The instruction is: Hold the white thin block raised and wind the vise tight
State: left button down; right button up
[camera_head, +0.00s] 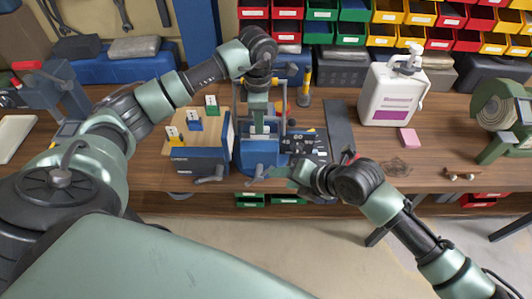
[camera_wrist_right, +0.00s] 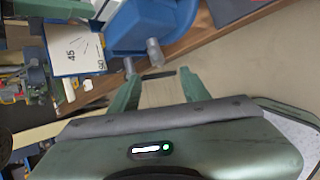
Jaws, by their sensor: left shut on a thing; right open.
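The blue vise (camera_head: 259,152) stands at the front edge of the bench, in the middle of the head view. My left gripper (camera_head: 258,112) reaches down over it and is shut on the white thin block (camera_head: 258,128), mostly hidden by the gripper. I cannot tell whether the vise jaws touch the block. My right gripper (camera_head: 290,173) is open at the front of the vise, close to its handle (camera_head: 257,173). In the right wrist view the vise (camera_wrist_right: 141,25) shows beyond the open fingers (camera_wrist_right: 157,92), with a dark bar (camera_wrist_right: 158,75) near their tips.
A blue-fronted box (camera_head: 200,161) with coloured tags stands left of the vise. A dark device (camera_head: 308,146) sits right of it. A white jug (camera_head: 392,92) and pink block (camera_head: 409,138) are farther right. A pale panel (camera_wrist_right: 75,45) marked 45 and 90 shows in the wrist view.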

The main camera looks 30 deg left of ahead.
aim_at(264, 174)
jog(key=shift+m+t, duration=0.4)
jog(key=shift+t, duration=0.1)
jog(key=x, duration=1.1)
jog(key=shift+s+a+r, duration=0.1)
jog(key=shift+a+r, duration=0.15)
jog(key=shift+a, duration=0.2)
grip_shut()
